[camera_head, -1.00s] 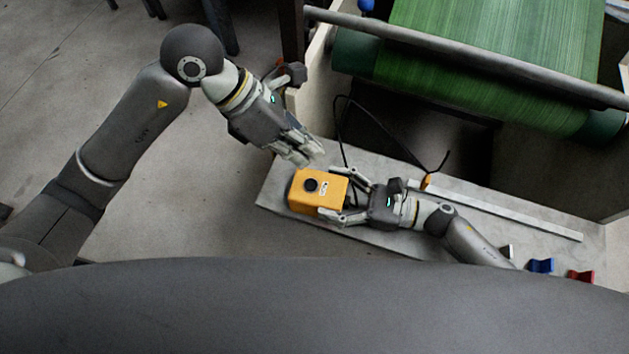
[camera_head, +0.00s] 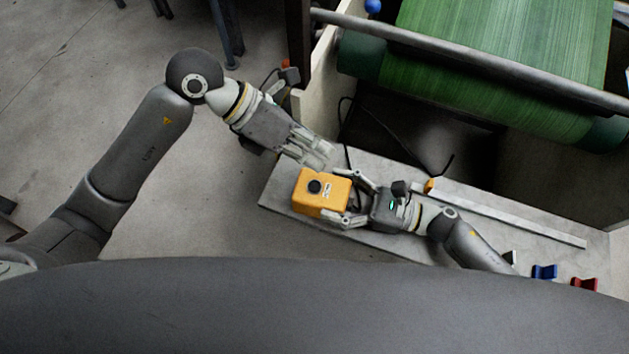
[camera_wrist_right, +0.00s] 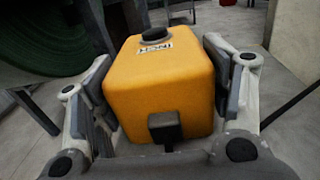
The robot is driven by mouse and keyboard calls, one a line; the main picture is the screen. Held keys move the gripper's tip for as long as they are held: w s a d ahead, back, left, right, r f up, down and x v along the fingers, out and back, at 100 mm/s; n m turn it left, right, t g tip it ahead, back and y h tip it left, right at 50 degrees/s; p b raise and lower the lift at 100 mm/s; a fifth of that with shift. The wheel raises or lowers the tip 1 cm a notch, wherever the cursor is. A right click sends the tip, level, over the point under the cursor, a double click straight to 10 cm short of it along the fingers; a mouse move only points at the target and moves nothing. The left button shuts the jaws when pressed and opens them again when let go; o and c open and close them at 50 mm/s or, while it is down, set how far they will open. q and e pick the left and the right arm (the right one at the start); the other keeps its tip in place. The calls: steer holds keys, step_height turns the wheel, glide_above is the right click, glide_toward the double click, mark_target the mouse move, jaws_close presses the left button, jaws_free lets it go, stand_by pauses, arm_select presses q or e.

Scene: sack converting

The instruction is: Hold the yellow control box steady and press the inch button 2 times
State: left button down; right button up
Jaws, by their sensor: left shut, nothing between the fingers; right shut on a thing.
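The yellow control box (camera_head: 318,201) is at the left part of the grey bench top, with a round black button (camera_head: 314,186) on its upper face. In the right wrist view the box (camera_wrist_right: 160,85) fills the middle, with the black button (camera_wrist_right: 154,35) on top and an INCH label (camera_wrist_right: 152,50) beside it. My right gripper (camera_head: 352,199) is shut on the box, one finger along each side; its fingers also show in the wrist view (camera_wrist_right: 158,98). My left gripper (camera_head: 322,160) is shut and empty, just above and behind the box in the head view, apart from the button.
The grey bench (camera_head: 283,192) carries a pale bar (camera_head: 500,213), a blue block (camera_head: 544,271) and a red block (camera_head: 584,284) toward the right. A green roll (camera_head: 440,80) and a metal rail (camera_head: 480,55) stand behind. A black cable (camera_head: 400,145) runs behind the box.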

mark_target(315, 180)
arm_select(q)
steer(key=shift+f, duration=3.15)
steer(key=shift+f, duration=0.1)
steer(key=shift+f, duration=0.3)
steer(key=shift+f, duration=0.45)
steer(key=shift+r, duration=3.4)
